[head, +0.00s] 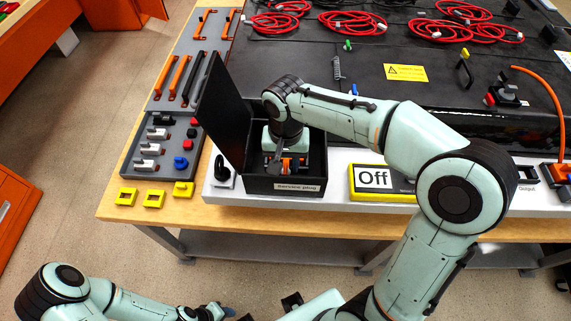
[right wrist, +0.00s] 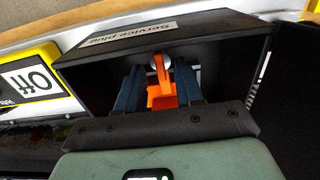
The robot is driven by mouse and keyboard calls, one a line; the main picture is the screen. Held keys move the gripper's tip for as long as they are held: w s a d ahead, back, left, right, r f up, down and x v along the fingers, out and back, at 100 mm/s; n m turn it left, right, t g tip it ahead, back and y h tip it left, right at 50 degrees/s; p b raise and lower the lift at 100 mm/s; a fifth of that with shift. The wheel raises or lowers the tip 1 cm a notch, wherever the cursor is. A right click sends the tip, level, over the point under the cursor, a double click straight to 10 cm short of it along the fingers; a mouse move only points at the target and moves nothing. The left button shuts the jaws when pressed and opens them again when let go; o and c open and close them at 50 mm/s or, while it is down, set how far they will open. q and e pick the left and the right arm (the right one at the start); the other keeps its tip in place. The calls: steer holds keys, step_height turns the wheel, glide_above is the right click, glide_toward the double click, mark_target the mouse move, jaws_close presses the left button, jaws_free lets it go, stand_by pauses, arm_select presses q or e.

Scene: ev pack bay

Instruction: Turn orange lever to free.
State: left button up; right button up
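The orange lever (right wrist: 162,96) sits inside the black box labelled "Service plug" (head: 284,188), whose tall black lid (head: 222,115) stands open on the left. My right gripper (head: 284,163) reaches down into this box from above. In the right wrist view its two dark fingers (right wrist: 158,88) are spread on either side of the orange lever, and I cannot tell whether they touch it. Orange parts show beneath the gripper in the head view, but the gripper hides much of the lever. My left gripper (head: 222,312) is low at the bottom edge, away from the bench, its fingers unclear.
A yellow-framed "Off" display (head: 373,178) stands right of the box. A grey tool tray (head: 135,155) and several yellow blocks (head: 154,198) lie to the left. Behind is the black pack (head: 360,60) with red cable coils (head: 353,22). An orange cable (head: 551,90) hangs at right.

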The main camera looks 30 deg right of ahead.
steer(key=shift+f, duration=0.6)
jaws_close()
